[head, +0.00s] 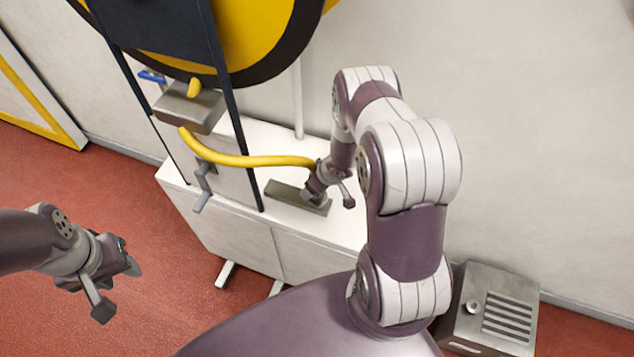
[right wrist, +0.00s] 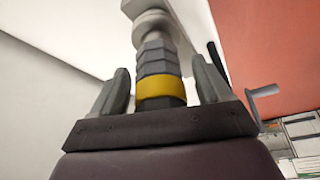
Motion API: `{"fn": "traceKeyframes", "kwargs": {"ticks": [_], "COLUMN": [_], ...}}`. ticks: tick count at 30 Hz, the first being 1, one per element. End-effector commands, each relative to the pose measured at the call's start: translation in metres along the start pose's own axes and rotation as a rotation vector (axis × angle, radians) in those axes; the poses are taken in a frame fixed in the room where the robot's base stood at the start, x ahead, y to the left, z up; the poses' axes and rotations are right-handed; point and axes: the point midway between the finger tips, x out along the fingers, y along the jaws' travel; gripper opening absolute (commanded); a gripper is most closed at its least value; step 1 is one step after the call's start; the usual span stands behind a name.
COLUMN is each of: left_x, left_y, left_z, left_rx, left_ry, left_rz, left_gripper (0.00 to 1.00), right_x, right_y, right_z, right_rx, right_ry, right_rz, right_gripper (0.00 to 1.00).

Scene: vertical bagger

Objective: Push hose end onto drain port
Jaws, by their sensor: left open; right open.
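The yellow hose (head: 250,160) runs from below a grey box on the machine to my right gripper (head: 329,190), above the white cabinet. In the right wrist view, a dark grey ribbed fitting with a yellow band (right wrist: 161,85) stands between the two fingers of my right gripper (right wrist: 162,82). The fingers are open, with a gap on each side of it. A light grey rounded part (right wrist: 150,18) is beyond the fitting; I cannot tell whether it is the drain port or how firmly they join. My left gripper (head: 118,290) is open and empty above the red floor.
A flat grey tray (head: 283,193) lies on the white cabinet (head: 237,220) under my right gripper. The grey box (head: 190,107), a crank handle (head: 203,187) and dark posts stand to the left. A vented metal box (head: 492,306) sits at lower right.

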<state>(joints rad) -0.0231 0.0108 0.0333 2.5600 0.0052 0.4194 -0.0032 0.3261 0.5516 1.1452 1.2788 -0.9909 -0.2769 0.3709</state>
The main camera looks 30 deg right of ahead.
Motion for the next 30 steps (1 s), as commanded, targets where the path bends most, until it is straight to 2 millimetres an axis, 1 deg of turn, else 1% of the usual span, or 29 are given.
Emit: {"fn": "traceKeyframes", "kwargs": {"ticks": [1, 2, 3, 5, 6, 7, 19, 23, 30], "left_x": [0.0, 0.0, 0.0, 0.0, 0.0, 0.0, -0.004, -0.014, -0.036], "left_y": [0.0, 0.0, 0.0, 0.0, 0.0, 0.0, 0.0, 0.0, 0.0], "left_z": [0.0, 0.0, 0.0, 0.0, 0.0, 0.0, -0.001, -0.002, -0.004], "left_rx": [0.0, 0.0, 0.0, 0.0, 0.0, 0.0, 0.0, 0.0, 0.0], "left_ry": [0.0, 0.0, 0.0, 0.0, 0.0, 0.0, 0.0, 0.0, 0.0], "left_rz": [0.0, 0.0, 0.0, 0.0, 0.0, 0.0, 0.0, 0.0, 0.0], "left_gripper": [0.43, 0.43, 0.43, 0.43, 0.43, 0.43, 0.43, 0.43, 0.43], "right_x": [0.0, 0.0, 0.0, 0.0, 0.0, 0.0, -0.005, -0.014, -0.036], "right_y": [0.0, 0.0, 0.0, 0.0, 0.0, 0.0, 0.0, 0.0, 0.0], "right_z": [0.0, 0.0, 0.0, 0.0, 0.0, 0.0, -0.002, -0.006, -0.015], "right_rx": [0.0, 0.0, 0.0, 0.0, 0.0, -0.001, -0.001, -0.001, 0.0], "right_ry": [0.0, 0.0, 0.0, 0.0, 0.0, 0.0, 0.001, 0.001, 0.001], "right_rz": [0.0, 0.0, 0.0, 0.0, 0.0, 0.0, 0.001, 0.001, 0.0], "right_gripper": [0.77, 0.67, 0.54, 0.35, 0.22, 0.12, 0.11, 0.11, 0.11]}}
